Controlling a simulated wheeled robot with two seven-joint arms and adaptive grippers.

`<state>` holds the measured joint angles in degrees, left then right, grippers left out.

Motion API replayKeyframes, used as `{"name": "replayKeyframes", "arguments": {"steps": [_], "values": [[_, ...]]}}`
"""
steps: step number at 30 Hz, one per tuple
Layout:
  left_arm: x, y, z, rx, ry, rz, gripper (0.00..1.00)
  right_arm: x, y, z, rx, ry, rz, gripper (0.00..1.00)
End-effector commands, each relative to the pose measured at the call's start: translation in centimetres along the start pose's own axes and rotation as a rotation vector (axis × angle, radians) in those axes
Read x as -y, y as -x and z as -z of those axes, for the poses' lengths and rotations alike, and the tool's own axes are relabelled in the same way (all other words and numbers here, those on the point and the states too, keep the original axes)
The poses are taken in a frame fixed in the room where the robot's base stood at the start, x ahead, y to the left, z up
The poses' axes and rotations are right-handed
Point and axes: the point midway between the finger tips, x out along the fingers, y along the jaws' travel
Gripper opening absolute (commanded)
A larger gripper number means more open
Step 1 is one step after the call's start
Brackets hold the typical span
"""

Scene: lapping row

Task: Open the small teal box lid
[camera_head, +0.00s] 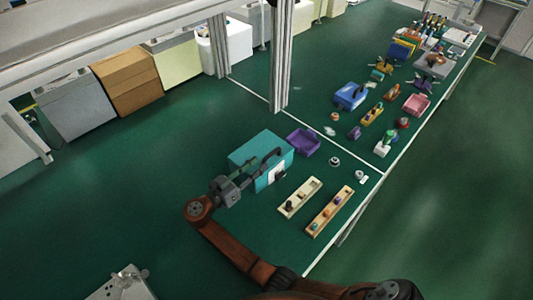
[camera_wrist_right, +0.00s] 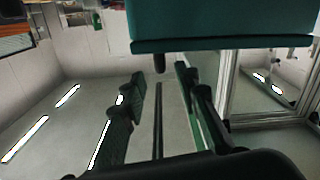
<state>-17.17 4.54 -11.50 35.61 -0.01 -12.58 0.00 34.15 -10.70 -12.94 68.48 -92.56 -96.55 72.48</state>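The small teal box (camera_head: 248,148) stands on the green table, left of the trays of parts. Its lid looks down, and a pale patch shows on its front side. My right gripper (camera_head: 273,162) is at the near side of the box and covers part of it. In the right wrist view the teal box (camera_wrist_right: 225,22) fills the top, with a darker edge along its bottom. My right gripper's two dark fingers (camera_wrist_right: 160,85) stand apart below that edge, with nothing gripped between them. A short dark peg hangs between them under the edge. My left gripper is not in view.
A purple bin (camera_head: 304,142) stands just behind the box. A cream tray (camera_head: 300,197) and an orange tray (camera_head: 330,211) with small parts lie to the right. A blue box (camera_head: 350,96) is further back. An upright post (camera_head: 281,60) stands behind the box.

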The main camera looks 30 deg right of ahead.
Motion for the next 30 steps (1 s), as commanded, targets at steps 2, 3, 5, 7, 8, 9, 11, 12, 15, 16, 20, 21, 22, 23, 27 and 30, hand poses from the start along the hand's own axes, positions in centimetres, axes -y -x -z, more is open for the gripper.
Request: {"name": "replayKeyframes", "arguments": {"steps": [2,3,5,7,8,9,11,12,15,16,20,21,22,23,27,30], "values": [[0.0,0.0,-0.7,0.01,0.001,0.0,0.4,0.1,-0.6,0.1,-0.001,-0.001,0.001,0.29],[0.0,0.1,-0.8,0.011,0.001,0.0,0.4,0.1,-1.1,0.1,-0.001,-0.001,0.001,0.29],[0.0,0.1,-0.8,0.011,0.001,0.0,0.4,0.1,-2.0,0.2,-0.003,-0.001,0.003,0.29],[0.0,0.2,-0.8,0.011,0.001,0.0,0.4,0.2,-3.1,0.2,-0.002,-0.001,0.003,0.29],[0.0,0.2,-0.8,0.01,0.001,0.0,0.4,0.2,-3.6,0.2,-0.001,-0.001,0.003,0.29],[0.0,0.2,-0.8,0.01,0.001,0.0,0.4,0.2,-4.2,0.2,-0.002,-0.001,0.004,0.29],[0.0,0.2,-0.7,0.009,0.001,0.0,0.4,0.2,-5.1,0.2,-0.003,-0.001,0.003,0.29],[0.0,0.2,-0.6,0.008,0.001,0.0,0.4,0.2,-5.6,0.2,-0.002,-0.001,0.003,0.29],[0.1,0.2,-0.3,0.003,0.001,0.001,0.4,0.2,-6.7,0.1,-0.001,0.0,0.003,0.29],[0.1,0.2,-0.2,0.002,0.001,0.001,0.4,0.2,-6.9,0.1,-0.001,0.0,0.003,0.29],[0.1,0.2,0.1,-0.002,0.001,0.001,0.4,0.1,-7.4,0.1,-0.001,0.0,0.003,0.29],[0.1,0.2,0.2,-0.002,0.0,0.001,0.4,0.1,-7.4,0.1,-0.001,0.0,0.002,0.29],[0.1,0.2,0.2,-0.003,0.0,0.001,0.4,0.1,-7.4,0.1,0.0,0.0,0.002,0.29],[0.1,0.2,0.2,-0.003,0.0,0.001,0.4,0.1,-7.5,0.1,0.0,0.0,0.002,0.29],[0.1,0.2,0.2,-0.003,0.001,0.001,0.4,0.1,-7.5,0.1,0.0,0.0,0.002,0.27],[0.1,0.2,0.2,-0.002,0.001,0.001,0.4,0.1,-7.5,0.1,0.0,0.0,0.001,0.2]]}}
